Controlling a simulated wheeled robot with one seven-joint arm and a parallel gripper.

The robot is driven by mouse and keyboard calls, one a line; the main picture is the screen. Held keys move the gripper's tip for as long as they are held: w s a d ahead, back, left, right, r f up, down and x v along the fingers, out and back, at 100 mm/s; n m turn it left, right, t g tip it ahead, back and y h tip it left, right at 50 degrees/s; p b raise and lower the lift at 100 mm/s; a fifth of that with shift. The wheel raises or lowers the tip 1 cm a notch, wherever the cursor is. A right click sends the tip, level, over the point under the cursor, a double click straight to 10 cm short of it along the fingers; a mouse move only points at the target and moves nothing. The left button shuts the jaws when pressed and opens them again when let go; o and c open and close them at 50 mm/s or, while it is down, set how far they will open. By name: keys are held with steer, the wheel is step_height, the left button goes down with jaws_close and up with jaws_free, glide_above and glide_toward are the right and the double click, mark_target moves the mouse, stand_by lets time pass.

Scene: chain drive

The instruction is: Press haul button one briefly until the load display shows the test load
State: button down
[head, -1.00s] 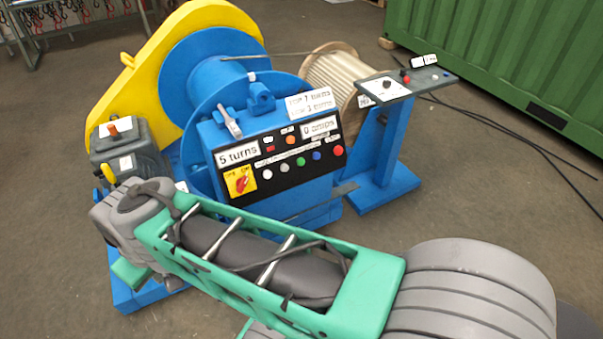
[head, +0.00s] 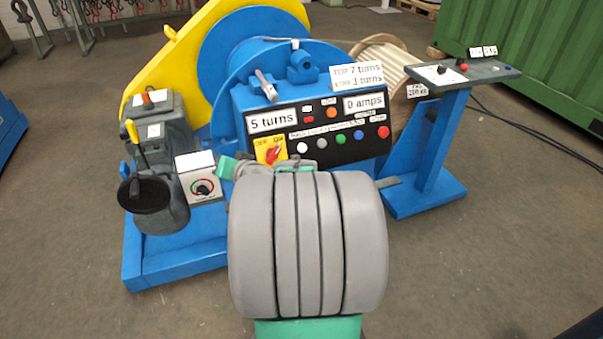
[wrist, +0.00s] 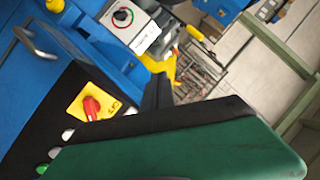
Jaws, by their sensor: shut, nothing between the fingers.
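I cannot read which is haul button one, nor pick out a load display. The switch (wrist: 91,107) and white button (wrist: 68,134) also show in the wrist view. My gripper (wrist: 165,130) is shut and empty, its green and black finger over the panel's edge; contact cannot be told.
A blue stand with a small control plate (head: 460,73) is at right, by a rope drum (head: 385,62). A green container (head: 545,60) is behind. Floor at front right is clear.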

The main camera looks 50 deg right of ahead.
mark_target(302, 148)
steer(key=s+d+f+m+h+b, duration=0.2)
steer(key=s+d+m+h+b, duration=0.2)
steer(key=d, duration=0.6)
steer(key=s+d+f+m+h+b, duration=0.2)
steer(key=s+d+m+h+b, duration=0.1)
steer(key=s+d+m+h, duration=0.4)
steer(key=s+d, duration=0.3)
steer(key=d, duration=0.1)
steer(key=shift+d+f+m+b, duration=0.2)
steer(key=shift+d+m+b, duration=0.1)
steer(key=shift+m+b, duration=0.1)
steer(key=shift+w, duration=0.15)
steer(key=shift+w+d+f+p, duration=0.3)
steer(key=shift+w+d+f, duration=0.35)
steer(key=shift+w, duration=0.45)
steer(key=shift+w+d+f+p, duration=0.25)
steer(key=shift+w+d+f, duration=0.45)
steer(key=shift+w, duration=0.4)
steer(key=shift+w+d+f+p, duration=0.3)
steer(key=shift+w+d+f, duration=0.35)
steer(key=shift+w, duration=0.45)
steer(key=shift+w+d+f, duration=0.2)
